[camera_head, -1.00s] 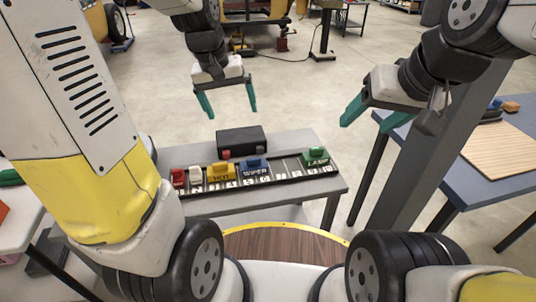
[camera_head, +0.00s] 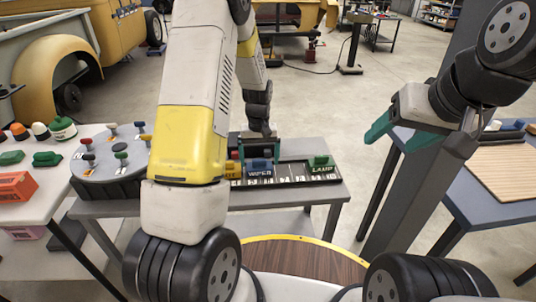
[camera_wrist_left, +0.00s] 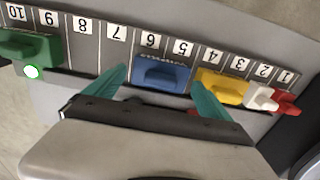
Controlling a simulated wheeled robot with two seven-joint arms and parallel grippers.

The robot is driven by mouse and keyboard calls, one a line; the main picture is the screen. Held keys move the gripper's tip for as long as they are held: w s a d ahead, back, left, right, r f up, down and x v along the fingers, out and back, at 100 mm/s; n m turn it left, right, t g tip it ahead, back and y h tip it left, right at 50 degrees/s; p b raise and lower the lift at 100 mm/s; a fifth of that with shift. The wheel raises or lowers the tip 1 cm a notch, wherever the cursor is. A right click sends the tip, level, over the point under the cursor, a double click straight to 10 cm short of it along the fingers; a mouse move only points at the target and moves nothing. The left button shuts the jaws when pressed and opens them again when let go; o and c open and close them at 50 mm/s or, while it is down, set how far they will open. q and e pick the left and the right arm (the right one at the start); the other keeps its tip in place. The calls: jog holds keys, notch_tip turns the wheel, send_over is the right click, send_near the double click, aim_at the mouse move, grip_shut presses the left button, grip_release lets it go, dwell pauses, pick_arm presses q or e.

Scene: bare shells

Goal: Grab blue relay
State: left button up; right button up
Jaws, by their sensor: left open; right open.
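The blue relay (camera_head: 262,165), labelled WIPER, sits in the slotted rail (camera_head: 292,173) on the middle table. In the left wrist view the blue relay (camera_wrist_left: 162,78) is beside slots 5 and 6. My left gripper (camera_head: 259,150) is open just above and behind the rail. In the left wrist view its teal fingers (camera_wrist_left: 160,97) are spread on either side of the blue relay; nothing is visibly gripped. My right gripper (camera_head: 394,131) is open and empty, in the air right of the table.
A yellow relay (camera_wrist_left: 220,88), a white one (camera_wrist_left: 260,97) and a red one (camera_wrist_left: 285,101) sit beside the blue one. A green LAMP relay (camera_head: 321,163) is at the rail's other end. A round grey stand (camera_head: 92,166) with coloured knobs is at left. Slots 7 and 8 are empty.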

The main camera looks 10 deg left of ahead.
aim_at(259, 160)
pick_arm(q)
jog(key=shift+f, duration=1.6)
jog(key=shift+r, duration=0.1)
jog(key=c, duration=1.2)
jog(key=shift+r, duration=0.1)
jog(key=shift+c, duration=0.2)
